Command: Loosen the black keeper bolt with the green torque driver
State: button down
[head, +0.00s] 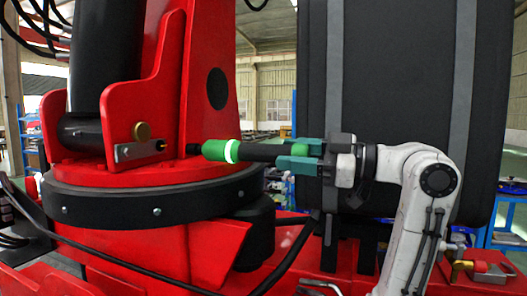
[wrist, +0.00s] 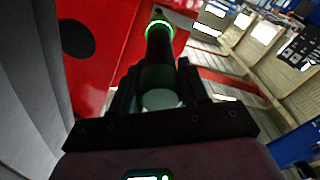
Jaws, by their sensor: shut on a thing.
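The green torque driver (head: 216,150) lies level in the head view, with a black shaft and a glowing ring; it also shows in the wrist view (wrist: 159,48). My gripper (head: 287,154) is shut on its rear part, and the fingers flank the handle in the wrist view (wrist: 159,82). The driver's dark tip points left at the black keeper bolt (head: 161,145) on the right end of a grey keeper plate (head: 128,153). A small gap seems to show between tip and bolt; the exact distance is unclear. The bolt cannot be made out in the wrist view.
A brass pin head (head: 142,131) sits just above the plate on the red crane bracket (head: 168,85). A black round turntable ring (head: 150,203) lies below. A large dark strapped panel (head: 405,75) stands behind my arm. Black hoses (head: 110,262) cross the front.

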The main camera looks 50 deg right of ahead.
aim_at(255, 151)
jog(key=shift+w+r, duration=0.2)
jog(key=shift+w, duration=0.1)
jog(key=shift+f+b, duration=0.1)
jog(key=shift+b, duration=0.25)
jog(key=shift+x, duration=3.75)
jog(key=shift+w+b, duration=0.1)
jog(key=shift+b, duration=0.65)
dwell(2.7)
